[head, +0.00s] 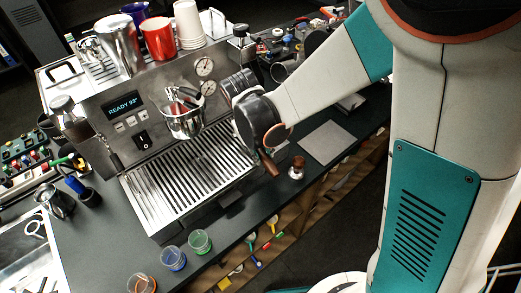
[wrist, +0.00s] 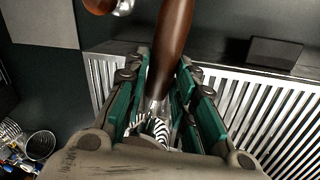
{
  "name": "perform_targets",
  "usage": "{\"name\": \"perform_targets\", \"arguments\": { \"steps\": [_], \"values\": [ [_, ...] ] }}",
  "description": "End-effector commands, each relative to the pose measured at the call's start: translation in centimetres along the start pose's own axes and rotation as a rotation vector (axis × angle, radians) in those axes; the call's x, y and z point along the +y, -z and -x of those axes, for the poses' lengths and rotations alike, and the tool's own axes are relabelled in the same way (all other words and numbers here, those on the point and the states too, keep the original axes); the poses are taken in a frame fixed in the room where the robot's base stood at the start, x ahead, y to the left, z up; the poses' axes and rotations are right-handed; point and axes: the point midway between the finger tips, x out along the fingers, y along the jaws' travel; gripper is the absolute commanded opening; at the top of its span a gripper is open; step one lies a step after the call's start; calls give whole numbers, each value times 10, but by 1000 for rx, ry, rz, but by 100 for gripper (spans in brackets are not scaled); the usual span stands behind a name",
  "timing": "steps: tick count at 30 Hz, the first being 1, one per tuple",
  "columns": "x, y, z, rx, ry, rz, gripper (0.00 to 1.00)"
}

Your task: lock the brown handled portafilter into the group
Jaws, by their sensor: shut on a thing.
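The espresso machine (head: 100,103) stands on the dark counter, its display reading "READY 93°". Its chrome group (head: 183,118) juts from the front above the slatted drip tray (head: 180,190). My gripper (wrist: 158,98) is shut on the brown handled portafilter (wrist: 174,35), with the teal fingers on either side of it near the metal neck. The portafilter's brown handle also shows in the head view (head: 269,163), below my wrist, to the right of and apart from the group. Its metal basket end is mostly hidden in both views.
A brown-topped tamper (head: 297,168) and a grey mat (head: 327,142) are on the counter at right. Cups (head: 158,38) stand on the machine. Coloured glasses (head: 200,242) stand at the front edge. A steel pitcher (head: 57,201) is at left.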

Motion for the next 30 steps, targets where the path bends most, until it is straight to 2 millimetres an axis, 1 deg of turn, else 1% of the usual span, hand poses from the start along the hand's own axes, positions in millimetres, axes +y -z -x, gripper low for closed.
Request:
{"name": "perform_targets", "arguments": {
  "steps": [15, 16, 17, 18, 19, 30],
  "values": [
    [-1, 0, -6, 0, 0, 0, 0],
    [-1, 0, -5, 0, 0, 0, 29],
    [-1, 0, -5, 0, 0, 0, 36],
    [-1, 0, -5, 0, 0, 0, 45],
    [-1, 0, -5, 0, 0, 0, 48],
    [-1, 0, -3, 0, 0, 0, 48]
  ]
}}
